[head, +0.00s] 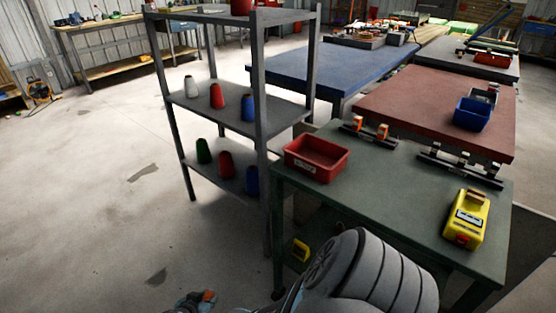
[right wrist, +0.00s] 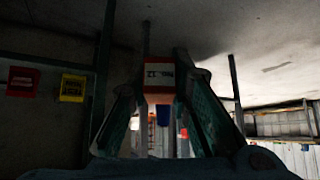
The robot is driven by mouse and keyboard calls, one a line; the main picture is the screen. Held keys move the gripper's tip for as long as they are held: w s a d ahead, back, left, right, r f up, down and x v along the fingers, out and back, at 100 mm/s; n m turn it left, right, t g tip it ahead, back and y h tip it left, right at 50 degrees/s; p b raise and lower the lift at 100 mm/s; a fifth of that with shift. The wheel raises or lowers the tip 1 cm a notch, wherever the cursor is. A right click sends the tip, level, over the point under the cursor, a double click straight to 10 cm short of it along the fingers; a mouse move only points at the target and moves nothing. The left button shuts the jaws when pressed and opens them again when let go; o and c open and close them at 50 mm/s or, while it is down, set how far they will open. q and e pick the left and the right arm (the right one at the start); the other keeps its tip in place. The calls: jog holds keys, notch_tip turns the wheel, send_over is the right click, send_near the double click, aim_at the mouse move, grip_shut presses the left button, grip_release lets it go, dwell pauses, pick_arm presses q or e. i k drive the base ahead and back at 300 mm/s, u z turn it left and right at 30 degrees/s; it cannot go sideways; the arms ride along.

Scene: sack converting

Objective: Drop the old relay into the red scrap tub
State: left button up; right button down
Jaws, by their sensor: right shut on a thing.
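The red scrap tub (head: 317,158) stands on the near left corner of the green bench, with a small label on its front; it looks empty. My right gripper (head: 196,300) is low at the bottom edge of the head view, left of the bench and well away from the tub. It is shut on the old relay (head: 208,295), a small orange-red block. In the right wrist view the relay (right wrist: 159,76) sits between the two fingers, with a white label and dark print. My left gripper is not in view.
The green bench (head: 400,205) also holds a yellow device (head: 467,218) and rails, one with orange modules (head: 370,130). A grey shelf rack (head: 235,105) with coloured cones stands close left of the bench. A blue bin (head: 473,115) sits on the red-topped table.

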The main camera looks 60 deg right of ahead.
aim_at(331, 165)
jog(key=i, duration=1.7)
jog(key=z, duration=1.9)
